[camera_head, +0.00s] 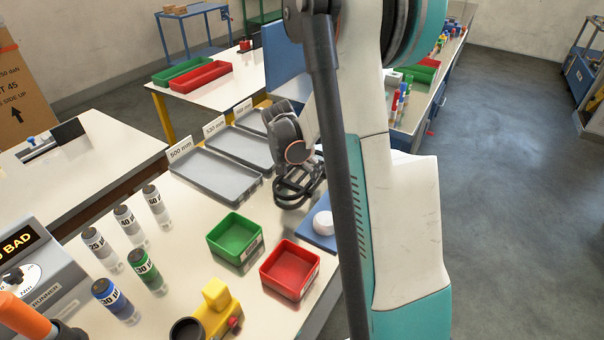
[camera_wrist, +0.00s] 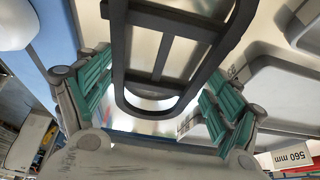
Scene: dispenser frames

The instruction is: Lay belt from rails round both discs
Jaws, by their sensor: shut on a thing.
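A black loop with rounded ends, apparently the belt (camera_head: 296,190), is at my gripper (camera_head: 300,178), above the right end of the white bench. In the wrist view the black loop (camera_wrist: 122,60) lies between the teal pads of my gripper (camera_wrist: 158,92), with dark bars crossing inside it. My gripper is shut on it, though the exact contact is hard to see. A white disc (camera_head: 323,222) stands on a blue plate (camera_head: 318,239) just below and right of the loop; it also shows in the wrist view (camera_wrist: 14,24). My arm hides part of the plate; no second disc shows.
Grey trays (camera_head: 215,180) with length signs stand behind and left of my gripper. A green bin (camera_head: 235,238), a red bin (camera_head: 290,270) and a yellow block (camera_head: 217,305) stand in front. Several labelled vials (camera_head: 143,268) stand at left. Bare bench top lies between vials and trays.

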